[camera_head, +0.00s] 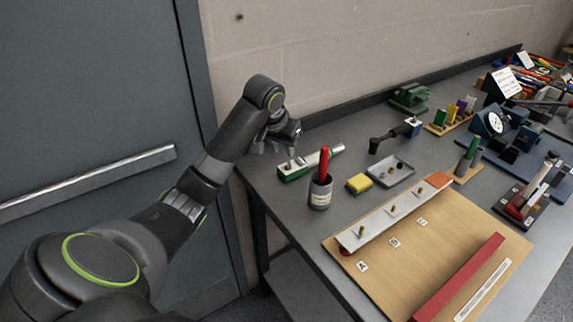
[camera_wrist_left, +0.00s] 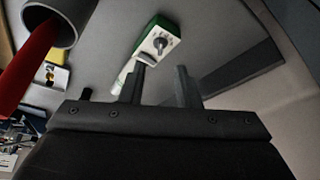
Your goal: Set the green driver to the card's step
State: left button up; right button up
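The green driver (camera_head: 296,169) lies on the bench near its back left edge, with a green and white body and a pale shaft pointing right. In the left wrist view, its white face (camera_wrist_left: 157,42) shows a round dial with a pointer and small marks too small to read. My left gripper (camera_wrist_left: 160,82) is open and empty, its two fingers apart just short of the dial end. In the head view, my left gripper (camera_head: 283,147) hangs over the driver. A white card (camera_head: 507,82) with unreadable writing stands at the back right. My right gripper is not in view.
A grey cup (camera_head: 320,193) holding a red tool stands close to the driver. A yellow block (camera_head: 359,183) and a grey tray (camera_head: 391,172) lie to the right. A wooden board (camera_head: 440,250) fills the front. The wall is close behind.

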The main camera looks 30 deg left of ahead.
aim_at(288, 164)
pick_arm(q)
jog(key=x, duration=0.6)
jog(key=shift+w+f, duration=0.15)
jog(key=shift+f, duration=0.15)
grip_shut()
